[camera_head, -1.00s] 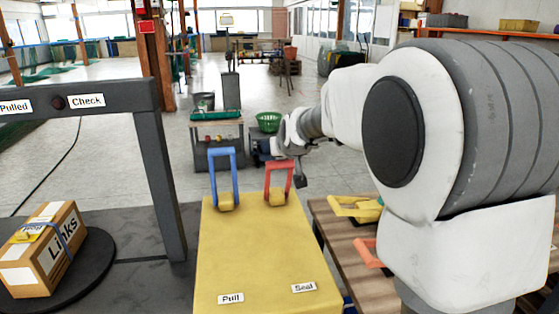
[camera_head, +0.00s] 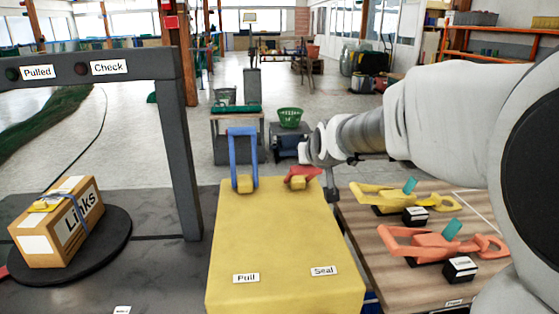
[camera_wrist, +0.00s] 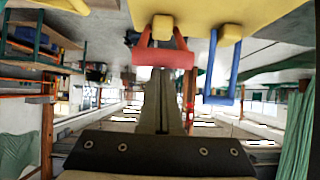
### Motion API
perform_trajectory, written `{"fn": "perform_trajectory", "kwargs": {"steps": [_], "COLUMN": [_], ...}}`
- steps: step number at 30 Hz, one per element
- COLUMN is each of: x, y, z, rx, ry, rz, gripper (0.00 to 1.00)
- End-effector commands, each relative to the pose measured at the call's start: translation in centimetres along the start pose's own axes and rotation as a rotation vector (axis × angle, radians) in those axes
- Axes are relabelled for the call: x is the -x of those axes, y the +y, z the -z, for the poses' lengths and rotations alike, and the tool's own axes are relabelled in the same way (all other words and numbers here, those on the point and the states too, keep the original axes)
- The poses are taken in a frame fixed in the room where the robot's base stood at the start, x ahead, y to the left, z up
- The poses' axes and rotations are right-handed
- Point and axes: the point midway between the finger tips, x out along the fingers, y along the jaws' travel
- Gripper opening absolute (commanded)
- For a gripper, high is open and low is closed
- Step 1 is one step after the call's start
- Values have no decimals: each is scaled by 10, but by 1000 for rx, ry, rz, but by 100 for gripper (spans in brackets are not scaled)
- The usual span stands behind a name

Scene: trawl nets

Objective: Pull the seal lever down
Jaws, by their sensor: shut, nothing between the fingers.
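The red lever (camera_head: 303,172) stands on the far end of the yellow housing (camera_head: 285,240), in line with the "Seal" label (camera_head: 324,271). It is folded low and looks foreshortened. The blue lever (camera_head: 243,152), on the "Pull" side, stands upright to its left. In the wrist view, which is upside down, the red lever's bar (camera_wrist: 164,59) lies just past the fingertips of my gripper (camera_wrist: 161,76). My gripper is shut and empty; I cannot tell whether it touches the bar. In the head view the fingers are not clear.
A dark frame with "Pulled" (camera_head: 37,72) and "Check" (camera_head: 108,67) labels stands at the left. A "Links" carton (camera_head: 60,225) sits on a round dark plate (camera_head: 110,252). At the right, a wooden table (camera_head: 400,275) holds yellow and orange tools.

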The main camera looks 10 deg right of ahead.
Motion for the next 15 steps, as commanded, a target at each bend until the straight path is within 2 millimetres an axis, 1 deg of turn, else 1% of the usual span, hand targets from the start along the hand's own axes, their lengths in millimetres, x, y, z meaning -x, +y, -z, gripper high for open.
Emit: {"fn": "perform_trajectory", "kwargs": {"steps": [1, 11, 15], "x": [-6, -6, -3], "y": [0, 0, 0], "z": [-23, -24, -15], "rx": [1, 1, 1], "ry": [-57, -58, -52], "rz": [0, 0, 0], "gripper": [0, 0, 0]}}
